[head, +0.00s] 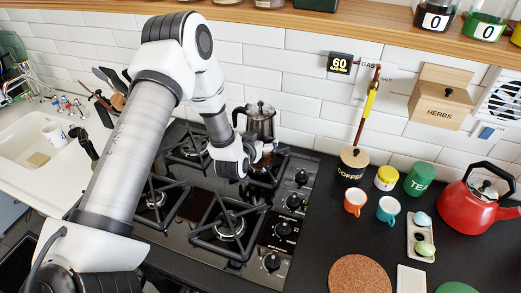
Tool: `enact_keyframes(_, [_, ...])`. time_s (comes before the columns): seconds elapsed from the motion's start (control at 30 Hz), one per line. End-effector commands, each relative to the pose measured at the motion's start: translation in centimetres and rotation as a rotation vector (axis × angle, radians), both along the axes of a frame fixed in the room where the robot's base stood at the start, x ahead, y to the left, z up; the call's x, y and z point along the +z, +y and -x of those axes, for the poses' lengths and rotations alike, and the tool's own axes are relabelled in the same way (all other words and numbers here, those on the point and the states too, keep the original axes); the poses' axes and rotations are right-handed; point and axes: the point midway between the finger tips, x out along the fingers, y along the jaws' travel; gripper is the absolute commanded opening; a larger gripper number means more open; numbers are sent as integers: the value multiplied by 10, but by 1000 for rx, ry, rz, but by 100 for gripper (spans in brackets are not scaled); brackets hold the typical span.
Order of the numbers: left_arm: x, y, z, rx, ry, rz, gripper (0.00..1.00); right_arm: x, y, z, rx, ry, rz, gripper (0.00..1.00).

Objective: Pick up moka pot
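The moka pot (261,121) is a silver metal pot with a dark knob and a dark handle on its left side. It stands upright at the back right burner of the gas hob (175,238), near the tiled wall. My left arm comes in from the left and reaches over the hob. My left gripper (259,157) is low in front of the moka pot and hides its lower part. The fingers are small and partly hidden, so I cannot tell whether they touch the pot or how far they are apart. My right gripper is not in view.
Black pan supports (228,222) and a row of knobs (284,229) surround the work area. Right of the hob are a coffee jar (352,166), an orange cup (355,202), a teal cup (388,209) and a red kettle (468,207). A wooden shelf runs above.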

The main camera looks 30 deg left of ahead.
Motion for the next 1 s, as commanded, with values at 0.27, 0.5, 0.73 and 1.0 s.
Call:
enact_keyframes(0.27, [2, 0, -1, 0, -5, -1, 24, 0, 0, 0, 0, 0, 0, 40])
enact_keyframes(0.5, [5, 0, -1, 1, -5, -1, 24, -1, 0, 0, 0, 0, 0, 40])
enact_keyframes(0.73, [20, 1, -1, 2, -7, 0, 24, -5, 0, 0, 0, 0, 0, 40])
enact_keyframes(1.0, [37, -1, 7, 0, -3, 0, 24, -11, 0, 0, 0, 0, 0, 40])
